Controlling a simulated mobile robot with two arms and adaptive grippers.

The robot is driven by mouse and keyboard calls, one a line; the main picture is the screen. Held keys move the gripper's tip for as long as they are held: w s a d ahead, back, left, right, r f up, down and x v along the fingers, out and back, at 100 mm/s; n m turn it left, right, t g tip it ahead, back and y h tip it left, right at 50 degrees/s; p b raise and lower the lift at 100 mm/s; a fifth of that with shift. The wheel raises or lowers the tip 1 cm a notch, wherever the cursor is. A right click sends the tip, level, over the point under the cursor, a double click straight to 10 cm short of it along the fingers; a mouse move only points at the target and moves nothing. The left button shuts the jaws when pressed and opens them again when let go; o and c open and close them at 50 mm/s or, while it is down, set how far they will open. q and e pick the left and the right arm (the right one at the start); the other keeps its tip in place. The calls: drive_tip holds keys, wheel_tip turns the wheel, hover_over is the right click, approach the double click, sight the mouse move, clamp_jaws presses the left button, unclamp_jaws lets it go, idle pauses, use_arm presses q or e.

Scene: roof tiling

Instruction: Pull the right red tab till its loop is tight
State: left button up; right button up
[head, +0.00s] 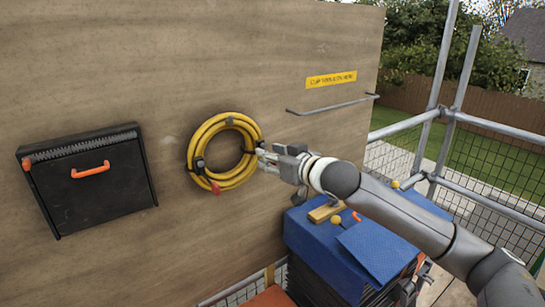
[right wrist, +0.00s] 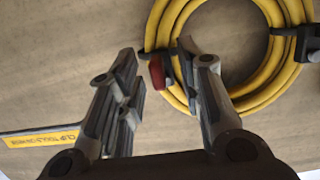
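A yellow hose coil (head: 197,143) hangs on the wooden wall, with black straps around it. A red tab (head: 215,188) shows at its bottom in the head view. My right gripper (head: 262,157) is at the coil's right side and covers the strap area there. In the right wrist view, the fingers of my right gripper (right wrist: 160,62) are spread apart. Another red tab (right wrist: 157,72) shows between them, nearer the right-hand finger, beside a black strap on the coil (right wrist: 160,25). I cannot tell whether a finger touches it. My left gripper is not in view.
A black box (head: 105,190) with an orange handle is on the wall at left. A metal rail (head: 335,107) and a yellow label (head: 331,80) are at upper right. Below my right arm stands a blue-covered stack (head: 315,235) with small items. Scaffold poles (head: 445,110) stand at right.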

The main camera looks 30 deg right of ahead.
clamp_jaws()
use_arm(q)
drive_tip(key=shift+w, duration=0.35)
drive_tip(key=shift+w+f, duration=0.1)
use_arm(e)
drive_tip(key=shift+s, duration=0.15)
use_arm(q)
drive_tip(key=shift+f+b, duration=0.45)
drive_tip(key=shift+b, duration=0.1)
use_arm(e)
drive_tip(key=shift+f+v, duration=0.15)
drive_tip(key=shift+v, duration=0.65)
drive_tip(key=shift+f+v, duration=0.15)
drive_tip(key=shift+v, duration=0.65)
drive_tip(key=o, duration=0.5)
unclamp_jaws()
drive_tip(key=shift+s+d, duration=0.1)
